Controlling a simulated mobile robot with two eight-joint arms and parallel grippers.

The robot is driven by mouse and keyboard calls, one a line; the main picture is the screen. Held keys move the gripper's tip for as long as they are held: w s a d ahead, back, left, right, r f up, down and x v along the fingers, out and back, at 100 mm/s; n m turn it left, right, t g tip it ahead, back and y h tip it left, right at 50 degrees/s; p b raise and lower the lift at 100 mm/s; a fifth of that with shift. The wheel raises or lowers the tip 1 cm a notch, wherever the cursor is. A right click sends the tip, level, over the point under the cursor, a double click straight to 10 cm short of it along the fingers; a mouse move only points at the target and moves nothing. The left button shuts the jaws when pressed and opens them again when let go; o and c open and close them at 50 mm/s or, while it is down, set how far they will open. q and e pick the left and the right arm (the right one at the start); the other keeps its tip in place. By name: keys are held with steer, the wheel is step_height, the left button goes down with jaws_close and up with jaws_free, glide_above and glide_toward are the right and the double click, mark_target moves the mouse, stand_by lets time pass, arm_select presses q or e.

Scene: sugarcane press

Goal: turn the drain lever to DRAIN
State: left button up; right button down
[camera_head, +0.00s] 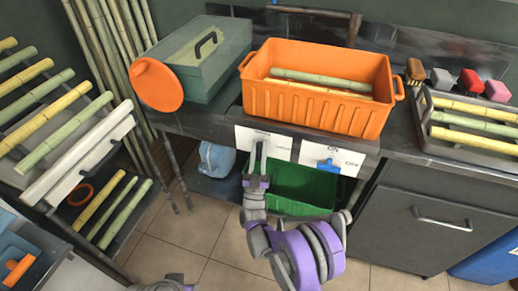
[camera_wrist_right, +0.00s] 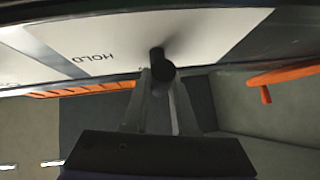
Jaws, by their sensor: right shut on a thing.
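A white label plate (camera_head: 277,145) is on the front edge of the counter, under the orange crate. In the right wrist view the plate (camera_wrist_right: 90,45) reads HOLD, upside down, beside a grey band. A short dark lever (camera_wrist_right: 163,66) sticks out from the plate toward my wrist camera. My right gripper (camera_head: 257,157) is at the plate's lower edge, its fingers pointing up. In the wrist view its two fingers (camera_wrist_right: 162,95) close around the lever's end. In the head view the fingers cover the lever. No DRAIN marking is readable. My left gripper is not clearly seen.
A second label with a blue handle (camera_head: 328,166) is just to the right. The orange crate (camera_head: 318,112) with canes stands above. A green bin (camera_head: 303,187) sits below. A teal box (camera_head: 200,60) and round orange lid (camera_head: 156,85) are at left.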

steer(key=c, duration=0.7)
jaws_free()
steer(key=p+v, duration=0.1)
steer(key=v, duration=1)
steer(key=shift+p, duration=0.3)
steer(key=shift+r, duration=0.1)
